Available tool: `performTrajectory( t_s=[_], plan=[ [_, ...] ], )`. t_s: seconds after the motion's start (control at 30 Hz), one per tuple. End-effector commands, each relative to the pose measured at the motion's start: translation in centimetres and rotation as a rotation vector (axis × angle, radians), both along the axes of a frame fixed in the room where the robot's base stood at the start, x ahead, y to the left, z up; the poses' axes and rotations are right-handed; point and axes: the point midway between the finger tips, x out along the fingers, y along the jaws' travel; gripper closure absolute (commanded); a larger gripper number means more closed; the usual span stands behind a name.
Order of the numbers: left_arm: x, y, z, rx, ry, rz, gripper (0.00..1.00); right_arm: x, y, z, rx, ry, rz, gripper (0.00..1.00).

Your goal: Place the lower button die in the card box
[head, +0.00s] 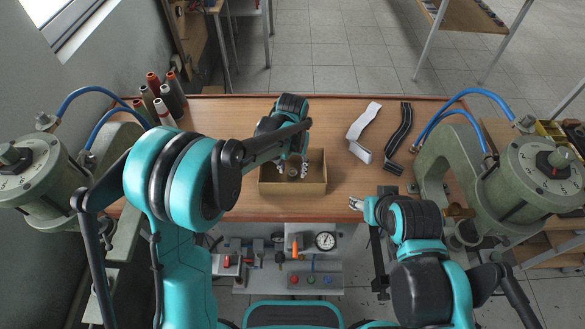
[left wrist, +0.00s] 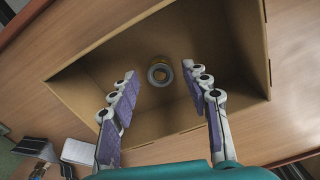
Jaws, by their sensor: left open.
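The card box (head: 294,187) stands open on the wooden table, and its wall also shows in the left wrist view (left wrist: 262,40). A small round metal die (left wrist: 159,73) with a brass-coloured centre lies inside the box on its floor. It shows as a small round spot in the head view (head: 292,172). My left gripper (left wrist: 160,95) is open above the box, its two fingers apart on either side of the die in the picture, not touching it. My right gripper (head: 356,203) is near the table's front edge, right of the box; its fingers are too small to read.
Two pneumatic presses stand at the left (head: 38,180) and right (head: 535,175) with blue hoses. Thread spools (head: 160,95) stand at the table's back left. A light strap (head: 362,133) and a black strap (head: 400,138) lie right of the box. A control panel (head: 300,262) is below the table's front edge.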

Motion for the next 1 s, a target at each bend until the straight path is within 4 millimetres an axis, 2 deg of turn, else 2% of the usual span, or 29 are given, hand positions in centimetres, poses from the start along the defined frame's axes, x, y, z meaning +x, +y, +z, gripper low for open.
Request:
performTrajectory(
  t_s=[0.4,0.6,0.83,0.93,1.0],
  plan=[
    [0.0,0.0,9.0,0.0,0.0,0.0,0.53,0.0,0.0,2.3,0.0,0.0,0.0,0.5],
    [0.0,0.0,11.1,0.0,0.0,0.0,0.53,0.0,0.0,2.7,0.0,0.0,0.0,0.5],
    [-0.2,0.3,11.7,-0.002,-0.006,0.003,0.53,0.0,0.0,2.7,0.0,0.0,0.0,0.5],
    [-1.0,1.7,12.8,-0.012,-0.037,0.019,0.53,0.0,0.0,2.7,0.0,0.0,0.0,0.5],
    [-2.2,3.3,14.1,-0.024,-0.078,0.037,0.53,0.0,0.0,2.7,0.0,0.0,0.0,0.5]
  ],
)
